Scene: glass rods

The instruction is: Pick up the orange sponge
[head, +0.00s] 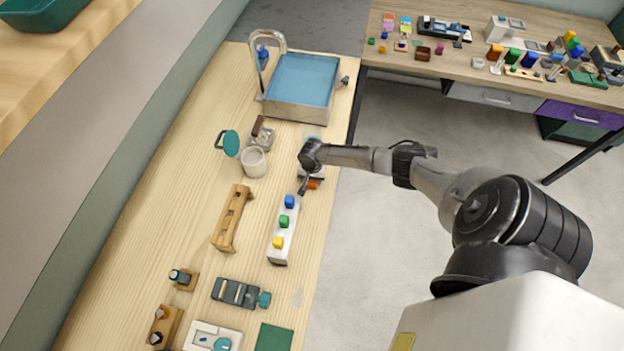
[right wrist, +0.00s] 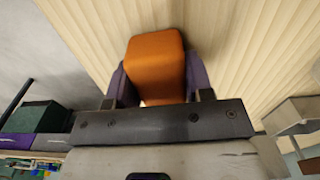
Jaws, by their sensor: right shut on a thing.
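The orange sponge (right wrist: 155,65) is a rounded block between the two purple-grey fingers of my right gripper (right wrist: 155,85) in the right wrist view. The fingers touch it on both sides. In the head view the orange sponge (head: 314,184) shows as a small patch beside my right gripper (head: 307,186), near the right edge of the wooden table. The gripper hides part of it. I cannot tell whether the sponge touches the table. My left gripper is not in view.
A white block with blue, green and yellow pieces (head: 283,232) lies just below the gripper. A wooden rack (head: 231,218) and a white mug (head: 253,162) stand to its left. A sink with blue water (head: 301,77) is behind. The aisle floor (head: 400,115) to the right is clear.

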